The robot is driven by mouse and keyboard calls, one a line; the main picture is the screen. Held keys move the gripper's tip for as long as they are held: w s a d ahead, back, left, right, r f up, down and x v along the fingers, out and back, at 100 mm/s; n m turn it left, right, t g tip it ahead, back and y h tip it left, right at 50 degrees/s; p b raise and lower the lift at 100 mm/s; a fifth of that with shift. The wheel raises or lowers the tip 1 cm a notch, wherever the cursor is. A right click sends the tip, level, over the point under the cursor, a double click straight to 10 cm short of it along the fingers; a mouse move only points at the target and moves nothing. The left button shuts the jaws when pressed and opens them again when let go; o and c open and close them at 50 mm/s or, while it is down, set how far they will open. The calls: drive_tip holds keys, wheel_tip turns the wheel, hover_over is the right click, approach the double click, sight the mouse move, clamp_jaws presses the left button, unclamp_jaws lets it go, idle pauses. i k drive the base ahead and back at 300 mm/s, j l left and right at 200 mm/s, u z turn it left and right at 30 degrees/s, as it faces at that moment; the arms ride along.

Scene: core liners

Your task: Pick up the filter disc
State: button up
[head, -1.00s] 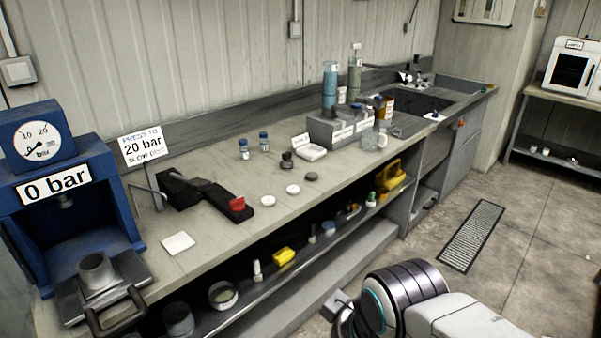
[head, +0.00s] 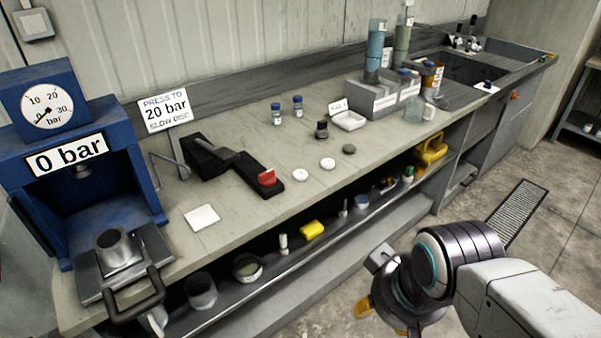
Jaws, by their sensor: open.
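Several small flat round pieces lie on the bench top: a white disc (head: 300,175), a second white disc (head: 327,163) just right of it, and a dark grey disc (head: 349,149) further right. I cannot tell by look which is the filter disc. My gripper (head: 381,318) is at the bottom of the head view, in front of the bench and apart from the discs. Its yellowish fingertips are spread and nothing shows between them. Part of it is hidden behind my arm's wrist.
A blue press (head: 75,140) reading 0 bar stands at the left. A black tool with a red end (head: 267,178) and a white square (head: 202,217) lie left of the discs. Small bottles (head: 297,106) stand behind. The shelf below holds a yellow item (head: 312,230) and jars.

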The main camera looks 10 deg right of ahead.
sight(328, 163)
drive_tip(key=u, duration=1.55)
drive_tip(key=i+l+u, duration=0.15)
drive_tip(key=l+u, duration=0.3)
drive_tip(key=l, duration=0.15)
drive_tip(key=l+u, duration=0.4)
drive_tip(key=l, duration=0.2)
drive_tip(key=l+u, duration=0.45)
drive_tip(key=l, duration=0.2)
drive_tip(key=k+l+u, duration=0.1)
drive_tip(key=l+u, duration=0.3)
drive_tip(key=l, duration=0.2)
